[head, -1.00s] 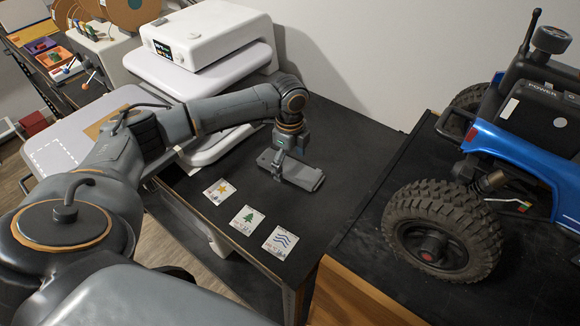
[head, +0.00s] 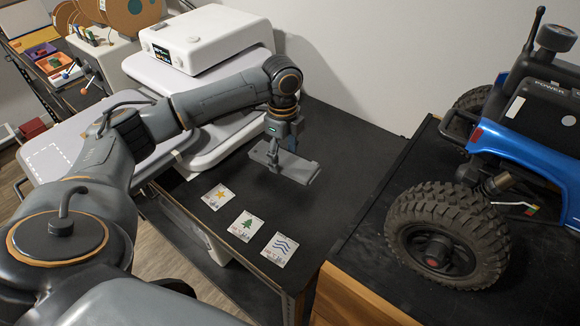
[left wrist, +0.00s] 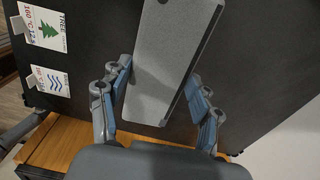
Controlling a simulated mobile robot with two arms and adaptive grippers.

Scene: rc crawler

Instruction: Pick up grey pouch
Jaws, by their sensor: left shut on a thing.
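The grey pouch (head: 298,168) is a flat, long grey piece above the black table top, left of the blue crawler. My left gripper (head: 279,155) reaches down from above and is shut on the pouch. In the left wrist view the pouch (left wrist: 168,50) lies between the two blue-padded fingers of the left gripper (left wrist: 160,88), one on each long side. The pouch seems to be held slightly above the table; the exact gap is hard to tell. My right gripper is not in view.
Three picture cards, star (head: 217,197), tree (head: 246,225) and waves (head: 279,249), lie along the near edge of the black table (head: 340,150). A white press (head: 208,38) stands behind my left arm. The blue crawler (head: 515,150) stands at right on a dark surface.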

